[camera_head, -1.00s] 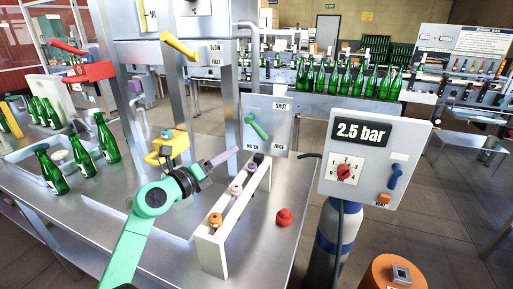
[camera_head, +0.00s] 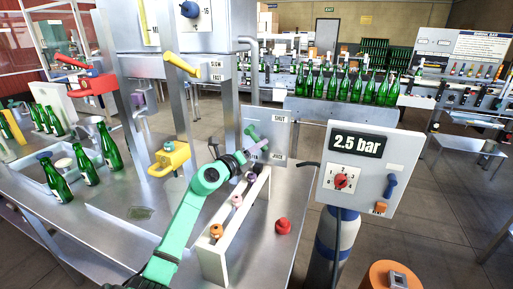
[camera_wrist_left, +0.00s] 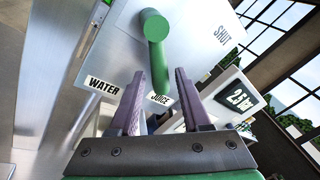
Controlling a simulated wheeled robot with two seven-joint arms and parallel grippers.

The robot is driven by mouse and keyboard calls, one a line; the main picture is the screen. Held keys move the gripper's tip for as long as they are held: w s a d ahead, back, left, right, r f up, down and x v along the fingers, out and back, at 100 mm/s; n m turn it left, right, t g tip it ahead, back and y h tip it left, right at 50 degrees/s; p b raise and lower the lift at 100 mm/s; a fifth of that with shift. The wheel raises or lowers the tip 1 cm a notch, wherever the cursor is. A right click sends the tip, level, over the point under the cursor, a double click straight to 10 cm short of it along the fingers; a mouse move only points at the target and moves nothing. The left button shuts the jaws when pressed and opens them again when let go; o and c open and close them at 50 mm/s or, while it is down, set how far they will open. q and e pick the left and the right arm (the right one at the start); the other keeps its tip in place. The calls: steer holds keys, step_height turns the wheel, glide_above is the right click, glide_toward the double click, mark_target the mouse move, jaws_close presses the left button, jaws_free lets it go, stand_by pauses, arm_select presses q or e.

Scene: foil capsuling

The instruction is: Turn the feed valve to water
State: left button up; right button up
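The feed valve panel (camera_head: 278,123) is a grey plate labelled SHUT, WATER and JUICE. Its green valve handle (camera_head: 251,132) is partly hidden by my gripper in the head view. In the left wrist view the handle (camera_wrist_left: 157,55) runs from a round hub down towards the JUICE label (camera_wrist_left: 160,99), with the WATER label (camera_wrist_left: 103,86) to its left. My left gripper (camera_wrist_left: 158,74) is open, its two purple-grey fingers on either side of the handle's lower part. I cannot tell whether they touch it. My right gripper is not in view.
A white rack (camera_head: 211,256) with coloured knobs and a red knob (camera_head: 283,226) stand on the steel table near my left arm. The 2.5 bar gauge box (camera_head: 368,170) is right of the panel. Green bottles (camera_head: 85,165) stand at the left.

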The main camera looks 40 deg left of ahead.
arm_select(q)
jaws_close()
stand_by(1.2)
